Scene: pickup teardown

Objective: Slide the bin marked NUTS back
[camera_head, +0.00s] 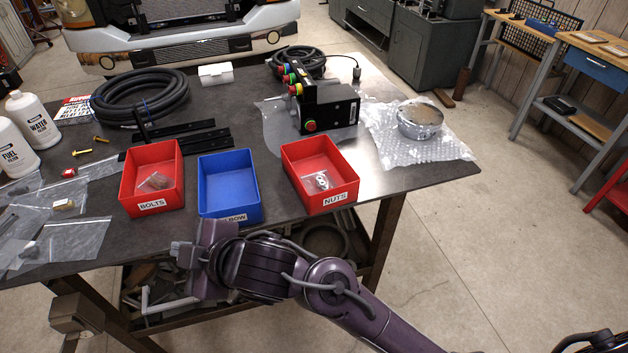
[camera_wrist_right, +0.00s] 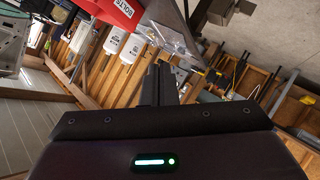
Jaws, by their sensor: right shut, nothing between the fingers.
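The red bin marked NUTS (camera_head: 333,195) stands on the dark bench top near its front edge, right of the blue bin. It is open-topped, and a small clear bag with pale ring-like parts (camera_head: 318,182) lies in it. My right gripper (camera_head: 182,250) is at the front of the bench, below and left of the NUTS bin and apart from it. Its fingers point left in the head view. In the right wrist view its fingers (camera_wrist_right: 161,82) are together with nothing between them. My left gripper is not in view.
A blue bin (camera_head: 228,175), its label partly hidden by my right arm, and a red BOLTS bin (camera_head: 150,203) stand to the left. Behind the NUTS bin is a black box with coloured buttons (camera_head: 335,108). Bubble wrap (camera_head: 445,145) with a round metal part lies right.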

